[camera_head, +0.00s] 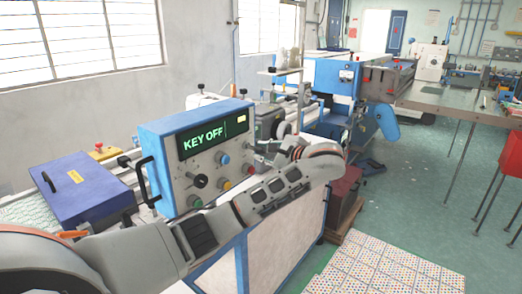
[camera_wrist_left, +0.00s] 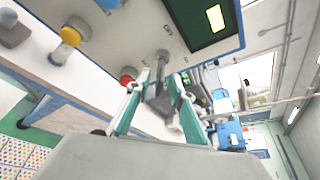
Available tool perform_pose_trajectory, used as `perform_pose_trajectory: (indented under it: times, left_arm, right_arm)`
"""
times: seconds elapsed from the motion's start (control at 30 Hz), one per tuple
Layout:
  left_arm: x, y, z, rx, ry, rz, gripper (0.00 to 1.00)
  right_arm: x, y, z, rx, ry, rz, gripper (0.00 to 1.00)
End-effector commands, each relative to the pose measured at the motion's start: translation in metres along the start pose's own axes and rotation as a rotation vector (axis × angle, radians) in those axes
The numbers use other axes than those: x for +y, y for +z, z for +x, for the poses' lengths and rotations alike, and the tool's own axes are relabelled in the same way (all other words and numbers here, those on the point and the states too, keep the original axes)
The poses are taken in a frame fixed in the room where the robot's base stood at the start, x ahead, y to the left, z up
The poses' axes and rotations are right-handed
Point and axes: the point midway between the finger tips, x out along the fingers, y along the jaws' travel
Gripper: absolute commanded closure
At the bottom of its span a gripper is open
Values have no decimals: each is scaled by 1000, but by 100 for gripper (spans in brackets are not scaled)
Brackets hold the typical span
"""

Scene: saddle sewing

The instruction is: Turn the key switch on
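The blue control box (camera_head: 160,150) has a grey front panel with buttons and a dark display (camera_head: 212,137) reading "KEY OFF". In the left wrist view the grey key switch (camera_wrist_left: 162,58) sticks out of the panel below the display (camera_wrist_left: 190,22). My left gripper (camera_head: 268,148) is at the right part of the panel; in the head view the key is too small to make out there. In the left wrist view its teal-padded fingers (camera_wrist_left: 159,80) are apart, one on each side of the key. I cannot tell whether either touches it. My right gripper is out of view.
A black knob (camera_head: 200,181) is lower left on the panel. A purple-blue box (camera_head: 85,190) stands left, sewing machinery (camera_head: 335,75) behind. Floor to the right is mostly clear.

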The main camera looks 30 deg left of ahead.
Motion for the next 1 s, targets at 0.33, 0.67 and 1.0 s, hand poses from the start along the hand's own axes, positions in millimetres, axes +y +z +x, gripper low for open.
perform_pose_trajectory:
  times: [0.33,0.67,1.0]
  left_arm:
    - [1,0,11,1,2,0,78]
    - [1,0,11,1,2,0,100]
    - [1,-2,10,4,25,54,100]
  right_arm:
    - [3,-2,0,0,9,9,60]
    - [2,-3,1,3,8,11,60]
    - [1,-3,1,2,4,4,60]
